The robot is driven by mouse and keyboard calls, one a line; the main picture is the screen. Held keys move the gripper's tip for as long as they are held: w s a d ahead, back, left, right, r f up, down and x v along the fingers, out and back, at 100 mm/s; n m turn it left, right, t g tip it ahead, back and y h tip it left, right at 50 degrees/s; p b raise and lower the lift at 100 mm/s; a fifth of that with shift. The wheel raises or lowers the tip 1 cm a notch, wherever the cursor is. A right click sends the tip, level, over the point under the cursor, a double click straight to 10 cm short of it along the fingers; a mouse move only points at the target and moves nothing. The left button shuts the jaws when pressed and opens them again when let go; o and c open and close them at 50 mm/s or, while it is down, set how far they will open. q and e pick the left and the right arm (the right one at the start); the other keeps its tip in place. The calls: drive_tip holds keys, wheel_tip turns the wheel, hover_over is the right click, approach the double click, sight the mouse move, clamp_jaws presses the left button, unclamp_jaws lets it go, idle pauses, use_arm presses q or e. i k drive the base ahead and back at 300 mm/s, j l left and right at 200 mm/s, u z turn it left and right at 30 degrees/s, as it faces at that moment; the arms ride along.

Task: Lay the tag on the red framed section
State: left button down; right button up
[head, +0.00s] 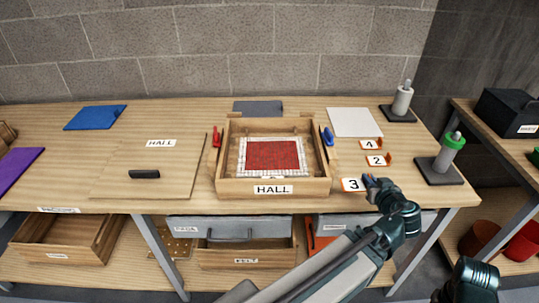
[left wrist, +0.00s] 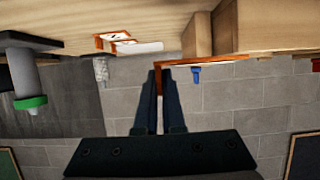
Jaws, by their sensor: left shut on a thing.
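A white tag with a black 3 (head: 353,184) is held at the tip of my left gripper (head: 370,181), which is shut on its grip end. In the left wrist view my two fingers (left wrist: 161,75) are closed at an orange edge (left wrist: 225,59) that appears to be the tag's. The red section (head: 272,155) with a white tiled frame lies inside the wooden tray labelled HALL (head: 232,187). The tag is right of the tray's front right corner, apart from the red section. My right gripper's fingers do not show; only a dark arm part is at bottom right.
Tags 4 (head: 368,144) and 2 (head: 376,161) lie right of the tray. A blue clip (head: 328,137) and a red clip (head: 217,138) flank the tray. A wooden HALL board (head: 165,175) lies left of the tray.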

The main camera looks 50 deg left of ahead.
sight(273, 168)
drive_tip(key=k+j, duration=0.25)
drive_tip(key=k, duration=0.25)
drive_tip(key=k+j, duration=0.3)
drive_tip(key=k, duration=0.2)
drive_tip(key=j, duration=0.55)
drive_tip(key=i+j, duration=0.2)
drive_tip(key=j, duration=0.2)
drive_tip(key=i+j, duration=0.2)
drive_tip(key=j, duration=0.15)
